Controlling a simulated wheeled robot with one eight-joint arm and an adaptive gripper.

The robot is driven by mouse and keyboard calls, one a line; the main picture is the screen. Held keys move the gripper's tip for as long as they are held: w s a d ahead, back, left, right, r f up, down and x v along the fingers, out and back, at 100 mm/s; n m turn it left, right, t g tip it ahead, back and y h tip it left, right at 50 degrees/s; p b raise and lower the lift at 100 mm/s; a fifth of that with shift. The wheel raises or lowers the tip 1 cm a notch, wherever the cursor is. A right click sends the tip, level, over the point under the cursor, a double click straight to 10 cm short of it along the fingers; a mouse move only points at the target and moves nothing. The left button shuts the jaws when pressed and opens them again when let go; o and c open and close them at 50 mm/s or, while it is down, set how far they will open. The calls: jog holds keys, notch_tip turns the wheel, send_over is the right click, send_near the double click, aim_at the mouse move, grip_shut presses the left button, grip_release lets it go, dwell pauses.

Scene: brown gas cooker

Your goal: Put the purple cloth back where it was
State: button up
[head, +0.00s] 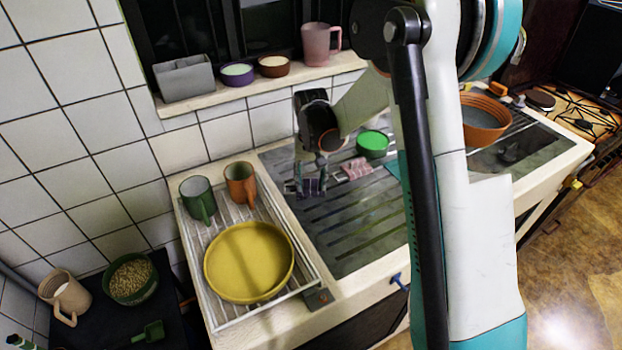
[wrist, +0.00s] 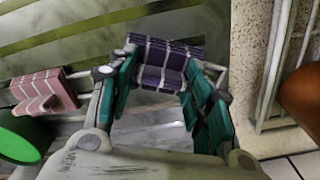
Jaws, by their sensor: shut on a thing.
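The purple cloth (wrist: 165,62), dark with pale check lines, lies between the fingertips of my gripper (wrist: 155,88) in the wrist view. The fingers are shut on it. In the head view the cloth (head: 311,187) shows as a small dark checked patch at the left part of the grooved metal drainboard (head: 345,235), under my gripper (head: 308,178). I cannot tell whether the cloth touches the drainboard. A pink checked cloth (head: 356,169) lies to its right, and it also shows in the wrist view (wrist: 45,92).
A green bowl (head: 373,144) stands beside the pink cloth. A white dish rack (head: 303,283) at left holds a yellow plate (head: 249,262), a green mug (head: 198,199) and an orange mug (head: 240,184). The front drainboard is clear. The windowsill (head: 202,101) holds several containers.

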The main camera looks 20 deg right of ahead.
jog(key=o, duration=1.1)
jog(key=shift+r, duration=0.15)
notch_tip(320, 180, up, 12)
jog(key=s+r+n+t, duration=0.1)
jog(key=s+r+t, duration=0.2)
jog(key=s+r, duration=0.7)
jog(key=s+f+n+t+b, duration=0.1)
jog(key=s+f+t, duration=0.2)
jog(key=s, duration=1.4)
jog(key=shift+n+t, duration=0.4)
jog(key=shift+t, duration=0.1)
